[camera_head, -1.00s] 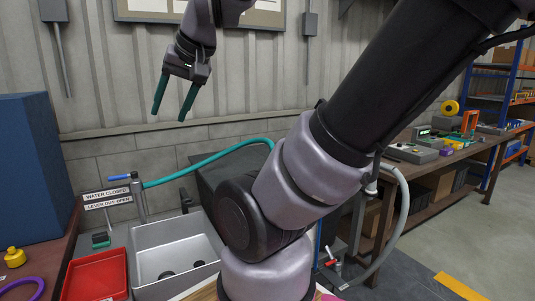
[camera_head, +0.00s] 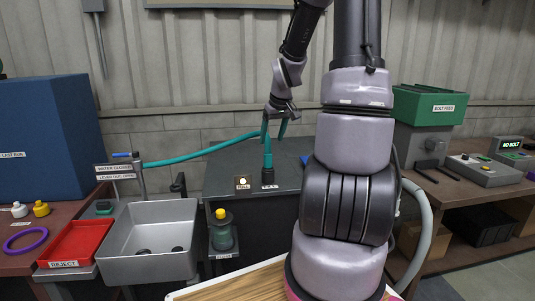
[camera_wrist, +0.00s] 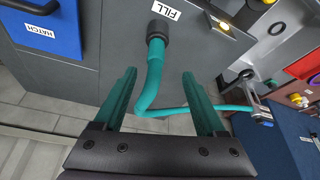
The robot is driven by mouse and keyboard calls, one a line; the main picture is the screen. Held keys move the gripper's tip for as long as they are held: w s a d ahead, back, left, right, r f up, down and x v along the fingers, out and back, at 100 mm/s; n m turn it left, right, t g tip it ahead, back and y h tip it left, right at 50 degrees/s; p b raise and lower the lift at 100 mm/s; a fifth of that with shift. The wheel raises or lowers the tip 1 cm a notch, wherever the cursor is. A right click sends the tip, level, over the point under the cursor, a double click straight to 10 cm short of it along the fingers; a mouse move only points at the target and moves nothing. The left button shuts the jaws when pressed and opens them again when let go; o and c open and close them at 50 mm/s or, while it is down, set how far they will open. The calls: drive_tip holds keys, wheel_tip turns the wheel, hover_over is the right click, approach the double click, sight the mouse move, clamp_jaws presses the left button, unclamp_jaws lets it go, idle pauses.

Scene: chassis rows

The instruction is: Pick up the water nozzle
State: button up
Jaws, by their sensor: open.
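The water nozzle is the dark end piece of a teal hose. It stands upright at the FILL label on a dark grey cabinet, shown in the head view (camera_head: 268,177) and the wrist view (camera_wrist: 157,33). The teal hose (camera_head: 205,151) runs from the nozzle to the valve post at the sink. My gripper (camera_head: 274,136) is above the nozzle, with its teal fingers spread. In the wrist view, my gripper (camera_wrist: 158,76) is open and the hose bend appears between the fingers. I cannot tell whether they touch it.
The valve sign (camera_head: 117,172) reads water closed. A grey sink (camera_head: 150,262) and red reject tray (camera_head: 75,243) stand left of the cabinet. A lit lamp plate (camera_head: 243,183) sits beside the nozzle. A green bolt feed box (camera_head: 428,106) stands to the right.

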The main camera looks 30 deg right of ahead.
sight(268, 153)
drive_tip(key=x, duration=0.6)
drive_tip(key=shift+d+r, duration=0.1)
drive_tip(key=shift+d, duration=0.2)
drive_tip(key=x, duration=0.5)
drive_tip(key=shift+w+f, duration=0.2)
drive_tip(key=shift+w, duration=0.3)
clamp_jaws()
